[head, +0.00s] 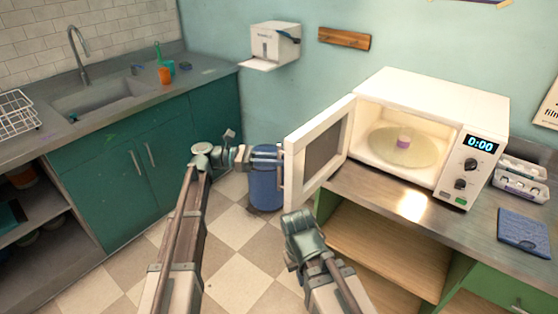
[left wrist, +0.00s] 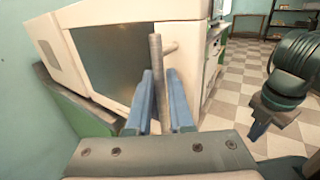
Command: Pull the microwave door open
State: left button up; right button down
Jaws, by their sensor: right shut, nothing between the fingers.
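The white microwave (head: 430,100) stands on the counter with its door (head: 322,150) swung wide open to the left. In the left wrist view the grey handle (left wrist: 156,60) runs between the two fingers (left wrist: 159,105). My right gripper (head: 303,235) is shut and empty, below and in front of the door; it also shows in the left wrist view (left wrist: 270,110).
A blue bin (head: 265,190) stands on the checkered floor behind my left gripper. A blue cloth (head: 524,231) and a grey tray (head: 522,180) lie right of the microwave. Open wooden shelves (head: 385,235) are under the counter. A sink (head: 95,98) is at the left.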

pick_arm(q)
jog(key=o, duration=0.3)
jog(key=a, duration=0.9)
jog(key=w+a, duration=0.1)
jog(key=a, duration=0.3)
jog(key=shift+a, duration=0.4)
jog(key=s+d+f+m+g+y+p, duration=0.2)
jog(key=s+d+f+m+y+p, duration=0.2)
jog(key=s+d+f+m+y, duration=0.7)
jog(key=s+f+m+t+y+p, duration=0.1)
jog(key=s+m+y, duration=0.1)
jog(key=s+m, duration=0.1)
jog(key=s+a+f+m+t+y+p, duration=0.1)
jog(key=s+m+y, duration=0.2)
jog(key=s, duration=0.3)
jog(key=s+a+f+m+t+y+p, duration=0.1)
jog(key=s+m+y+p, duration=0.1)
jog(key=s+m+y, duration=0.1)
jog(key=shift+s+a+m, duration=0.25)
jog(key=shift+s+m, duration=0.25)
jog(key=shift+s, duration=0.4)
